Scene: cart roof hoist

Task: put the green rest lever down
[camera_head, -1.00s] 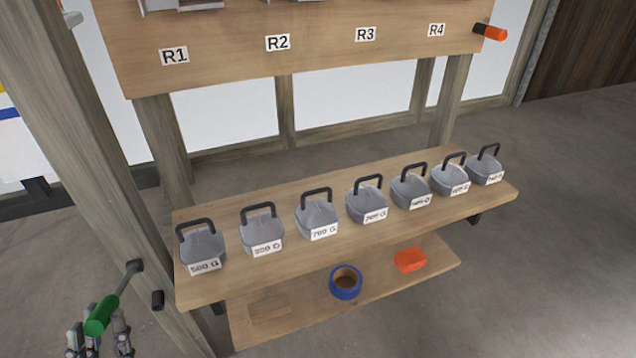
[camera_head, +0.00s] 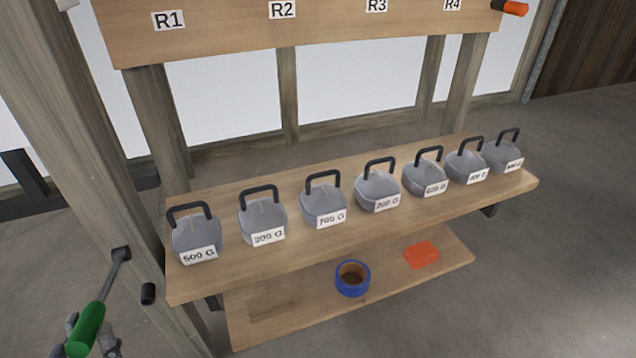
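The green rest lever (camera_head: 86,329) is at the lower left. Its metal rod runs up to a dark pivot on the wooden post (camera_head: 123,256), so the green handle end hangs low and slants down to the left. My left gripper (camera_head: 88,342) is at the green handle, with finger parts showing on both sides of it. The bottom edge of the picture cuts the gripper off, so I cannot tell whether the fingers press on the handle. My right gripper is not in view.
A black peg (camera_head: 148,294) sticks out of the post just right of the lever. A wooden shelf (camera_head: 330,240) carries several grey handled weights. A lower shelf holds a blue tape roll (camera_head: 352,279) and an orange box (camera_head: 421,255). A board labelled R1 to R4 hangs above.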

